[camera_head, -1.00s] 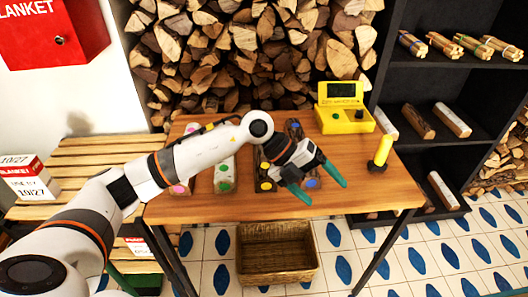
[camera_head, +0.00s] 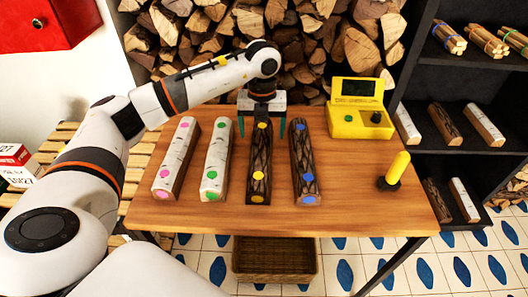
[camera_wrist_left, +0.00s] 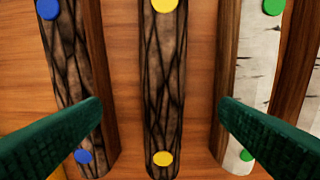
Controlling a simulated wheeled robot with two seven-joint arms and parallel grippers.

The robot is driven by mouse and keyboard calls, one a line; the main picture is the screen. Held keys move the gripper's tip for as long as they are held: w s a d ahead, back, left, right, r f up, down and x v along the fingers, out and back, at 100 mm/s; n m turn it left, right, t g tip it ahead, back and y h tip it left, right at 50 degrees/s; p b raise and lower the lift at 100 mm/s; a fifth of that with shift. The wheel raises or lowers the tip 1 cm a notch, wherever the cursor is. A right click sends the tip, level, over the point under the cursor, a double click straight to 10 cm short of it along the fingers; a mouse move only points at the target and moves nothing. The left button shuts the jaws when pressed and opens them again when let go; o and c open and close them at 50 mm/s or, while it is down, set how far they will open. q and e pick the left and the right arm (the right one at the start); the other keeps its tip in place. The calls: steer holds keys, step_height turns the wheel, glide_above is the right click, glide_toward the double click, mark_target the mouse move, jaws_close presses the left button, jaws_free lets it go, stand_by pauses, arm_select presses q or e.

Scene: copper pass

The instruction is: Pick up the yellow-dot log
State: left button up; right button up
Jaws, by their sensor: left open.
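My right gripper is not in view.
A pink-dot log (camera_head: 177,160) lies further left. A yellow device (camera_head: 358,122) and a yellow-handled object (camera_head: 394,172) stand on the right of the table. A wicker basket (camera_head: 275,258) is below. Shelves stand at right, stacked firewood behind.

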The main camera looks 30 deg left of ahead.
mark_target(261, 148)
arm_select(q)
step_height(261, 148, down, 4)
steer(key=shift+r, duration=0.2)
steer(key=shift+f, duration=0.25)
steer(key=f, duration=0.2)
steer(key=f+p, duration=0.1)
steer(key=f, duration=0.1)
steer(key=shift+s+a+f, duration=0.15)
steer(key=shift+s, duration=0.05)
steer(key=shift+f, duration=0.3)
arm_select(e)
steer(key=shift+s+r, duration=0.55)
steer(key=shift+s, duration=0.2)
arm_select(q)
steer(key=shift+f, duration=0.3)
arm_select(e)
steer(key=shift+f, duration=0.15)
